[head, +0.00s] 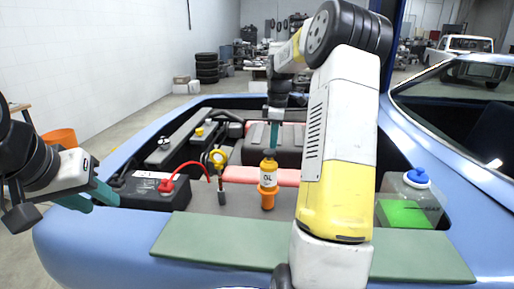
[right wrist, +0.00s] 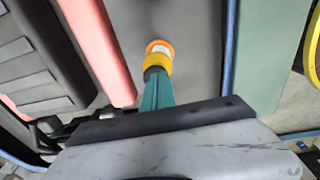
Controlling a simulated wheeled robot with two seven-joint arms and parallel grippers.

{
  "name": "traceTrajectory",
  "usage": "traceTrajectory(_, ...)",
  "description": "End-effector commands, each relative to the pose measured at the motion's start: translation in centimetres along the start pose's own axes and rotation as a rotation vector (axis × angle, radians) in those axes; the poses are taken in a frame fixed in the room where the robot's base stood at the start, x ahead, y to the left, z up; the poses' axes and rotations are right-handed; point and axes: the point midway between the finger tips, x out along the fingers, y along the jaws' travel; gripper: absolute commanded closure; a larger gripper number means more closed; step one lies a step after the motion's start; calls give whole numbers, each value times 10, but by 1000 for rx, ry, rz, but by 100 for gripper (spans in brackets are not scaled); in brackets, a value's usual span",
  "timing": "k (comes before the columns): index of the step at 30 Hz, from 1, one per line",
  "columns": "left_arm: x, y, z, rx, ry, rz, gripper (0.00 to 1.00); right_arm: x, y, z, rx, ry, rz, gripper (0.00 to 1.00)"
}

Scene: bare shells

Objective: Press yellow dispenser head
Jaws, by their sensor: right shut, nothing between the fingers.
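A yellow bottle (head: 268,174) with a white label marked "OL" stands upright in an orange holder (head: 267,197) in the engine bay. Its yellow dispenser head (head: 269,156) is on top and also shows in the right wrist view (right wrist: 157,62). My right gripper (head: 271,149) is shut and empty, pointing down with its teal fingertips right at the head; I cannot tell whether they touch it. In the right wrist view the fingers (right wrist: 157,78) overlap the head's edge. My left gripper (head: 98,199) is open and empty at the left, over the car's front edge.
A black battery (head: 150,190) with a red clamp and cable sits at left. A clear tank (head: 410,210) with green fluid and a blue cap is at right. A green mat (head: 215,243) covers the front edge.

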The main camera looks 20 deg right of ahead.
Motion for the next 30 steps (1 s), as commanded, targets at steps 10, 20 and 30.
traceTrajectory(10, 0, 0, 0, 0, 0, 0, 64, -37, 0, 0, 0, 0, 5, 100)
traceTrajectory(20, 0, 0, 0, 0, 0, 0, 64, -37, 0, 0, 0, 1, 5, 100)
traceTrajectory(30, 0, 0, 0, 0, 0, 0, 64, -37, 0, 0, 0, 1, 5, 100)
